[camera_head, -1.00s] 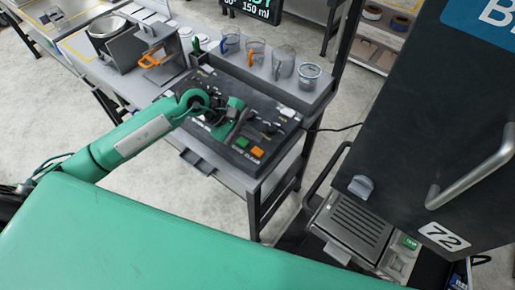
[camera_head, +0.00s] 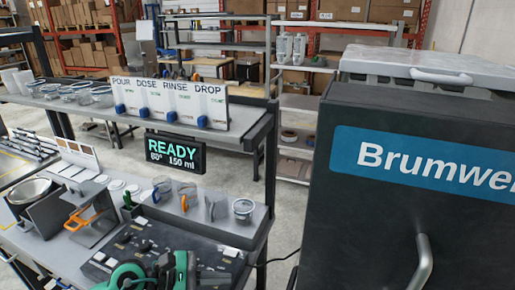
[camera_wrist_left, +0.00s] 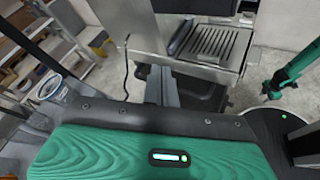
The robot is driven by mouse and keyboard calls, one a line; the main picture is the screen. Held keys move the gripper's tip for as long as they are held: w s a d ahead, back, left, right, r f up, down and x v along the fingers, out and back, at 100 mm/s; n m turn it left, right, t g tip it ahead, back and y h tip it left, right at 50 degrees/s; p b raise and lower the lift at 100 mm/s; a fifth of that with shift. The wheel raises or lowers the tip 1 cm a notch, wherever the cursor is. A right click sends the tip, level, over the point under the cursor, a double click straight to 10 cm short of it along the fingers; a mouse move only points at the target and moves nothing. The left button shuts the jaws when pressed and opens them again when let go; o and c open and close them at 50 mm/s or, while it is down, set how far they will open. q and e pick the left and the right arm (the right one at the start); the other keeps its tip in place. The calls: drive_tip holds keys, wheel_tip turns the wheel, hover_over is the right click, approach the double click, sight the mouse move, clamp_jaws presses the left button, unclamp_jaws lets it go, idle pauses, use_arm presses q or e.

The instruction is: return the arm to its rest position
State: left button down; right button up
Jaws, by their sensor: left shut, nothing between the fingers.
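My left arm, green with dark joints, shows at the bottom of the head view. Its gripper (camera_head: 176,270) is at the front of the dark control panel (camera_head: 140,243), in the lower edge of the picture. In the left wrist view the two grey fingers of the left gripper (camera_wrist_left: 162,87) are together with nothing between them. They point toward the grey machine with a slotted drip tray (camera_wrist_left: 213,45) and appear apart from it. My right gripper is not in the head view. A green arm part shows at the right of the wrist view.
Several jugs and cups stand on a ledge behind the panel, including a clear cup (camera_head: 243,209). A READY display (camera_head: 175,153) hangs above them. A large dark machine (camera_head: 400,190) fills the right. An orange-handled holder (camera_head: 84,221) stands at left.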

use_arm(q)
wheel_tip(320, 180, up, 8)
drive_tip(key=n+t+h, duration=0.4)
drive_tip(key=n+t, duration=0.3)
drive_tip(key=n, duration=0.3)
drive_tip(key=w+a+r+n+t+y, duration=0.2)
drive_tip(key=a+n+t+y, duration=0.45)
drive_tip(key=n, duration=0.95)
drive_tip(key=s+a+f+n+g+y, duration=0.15)
drive_tip(key=a+f+n+y, duration=0.25)
drive_tip(key=f+n+y, duration=0.45)
drive_tip(key=s+a+f+n+g+y, duration=0.15)
drive_tip(key=a+f+n+y, duration=0.3)
drive_tip(key=n, duration=0.65)
drive_tip(key=s+d+f+n+g+h, duration=0.1)
drive_tip(key=s+f+n+g, duration=0.4)
drive_tip(key=s, duration=0.5)
drive_tip(key=s+d+f+n+g+h, duration=0.1)
drive_tip(key=s+f+n+g, duration=0.4)
drive_tip(key=s+f, duration=0.4)
wheel_tip(320, 180, down, 30)
drive_tip(key=s+m+g, duration=0.1)
drive_tip(key=m+g, duration=0.1)
drive_tip(key=s+a+f, duration=0.2)
drive_tip(key=s+f, duration=0.8)
drive_tip(key=s+a+f+g, duration=0.1)
drive_tip(key=s+f, duration=0.8)
drive_tip(key=shift+s+a+f, duration=0.35)
drive_tip(key=shift+a, duration=0.05)
